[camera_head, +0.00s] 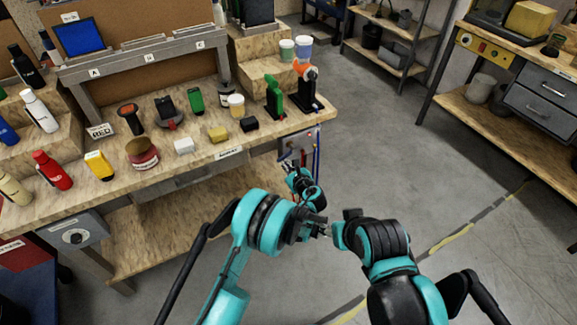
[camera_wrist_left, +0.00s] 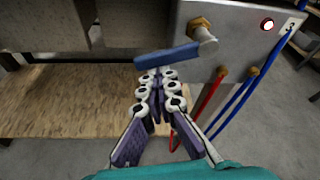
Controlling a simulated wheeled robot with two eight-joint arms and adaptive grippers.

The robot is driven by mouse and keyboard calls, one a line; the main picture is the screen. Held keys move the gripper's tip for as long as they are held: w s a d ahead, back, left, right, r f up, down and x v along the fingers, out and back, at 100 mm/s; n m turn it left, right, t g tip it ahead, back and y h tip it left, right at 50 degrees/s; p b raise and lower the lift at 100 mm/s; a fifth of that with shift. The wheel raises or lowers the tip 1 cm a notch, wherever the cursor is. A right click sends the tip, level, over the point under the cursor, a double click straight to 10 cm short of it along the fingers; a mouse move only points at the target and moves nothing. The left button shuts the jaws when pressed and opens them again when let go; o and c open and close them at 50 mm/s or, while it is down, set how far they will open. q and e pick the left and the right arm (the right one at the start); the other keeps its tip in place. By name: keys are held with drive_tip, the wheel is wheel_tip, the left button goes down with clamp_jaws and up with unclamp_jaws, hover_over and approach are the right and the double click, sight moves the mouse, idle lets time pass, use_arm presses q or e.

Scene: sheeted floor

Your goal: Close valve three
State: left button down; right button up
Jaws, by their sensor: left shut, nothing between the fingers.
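In the left wrist view, a flat blue lever handle (camera_wrist_left: 166,55) lies nearly level, its right end at a metal stem with a brass nut (camera_wrist_left: 200,24) on a grey metal panel (camera_wrist_left: 236,40). In the head view my left gripper (camera_head: 292,172) is beside the panel (camera_head: 294,146) at the bench's right end.
A red hose (camera_wrist_left: 208,105) and blue hoses (camera_wrist_left: 236,102) hang from the panel, close right of my fingers. The wooden bench (camera_head: 200,158) holds bottles and tools. Open floor (camera_head: 375,150) lies to the right.

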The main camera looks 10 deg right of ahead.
use_arm(q)
drive_tip(key=shift+a+r+m+y, duration=0.3)
drive_tip(key=shift+r+m+y, duration=0.2)
drive_tip(key=shift+r+m, duration=0.25)
drive_tip(key=shift+s+r, duration=0.1)
drive_tip(key=shift+r, duration=0.05)
